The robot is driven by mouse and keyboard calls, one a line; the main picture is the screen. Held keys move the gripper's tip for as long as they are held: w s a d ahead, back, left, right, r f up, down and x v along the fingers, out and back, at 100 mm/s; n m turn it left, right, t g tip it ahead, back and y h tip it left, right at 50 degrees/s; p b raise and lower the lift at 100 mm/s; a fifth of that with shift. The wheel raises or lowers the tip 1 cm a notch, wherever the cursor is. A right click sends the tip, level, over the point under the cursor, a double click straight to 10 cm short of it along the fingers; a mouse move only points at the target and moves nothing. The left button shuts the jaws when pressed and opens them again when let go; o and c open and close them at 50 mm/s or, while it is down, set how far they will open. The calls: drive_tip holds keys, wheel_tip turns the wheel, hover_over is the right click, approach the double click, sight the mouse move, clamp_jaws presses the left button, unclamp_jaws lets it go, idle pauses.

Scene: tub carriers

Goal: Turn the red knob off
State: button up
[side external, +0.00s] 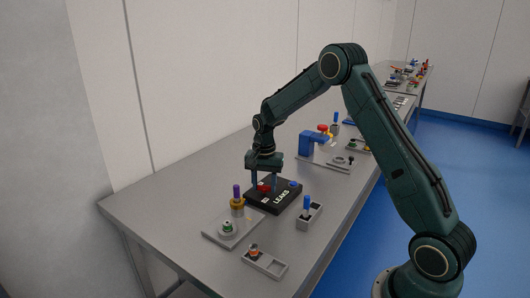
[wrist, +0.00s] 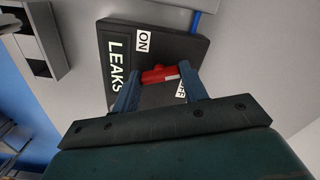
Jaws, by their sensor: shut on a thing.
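The red knob (wrist: 158,75) sits on a black box (wrist: 195,48) marked "LEAKS" in white, with an "ON" label and a second label partly hidden behind a finger. In the side view the red knob (side external: 264,188) is on the black box (side external: 284,203), which lies flat on the grey table. My gripper (side external: 264,185) points down over the box. In the wrist view my gripper's (wrist: 158,82) two blue fingers are on either side of the knob, shut on it.
A blue button (side external: 294,184) is on the box's far right. A grey holder with a blue peg (side external: 307,205) stands right of the box. A plate (side external: 233,228) with a purple-topped post (side external: 237,195) is in front. A blue fixture (side external: 307,144) stands behind.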

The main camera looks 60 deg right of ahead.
drive_tip(key=shift+m, duration=2.3)
drive_tip(key=o, duration=1)
wheel_tip(320, 180, up, 14)
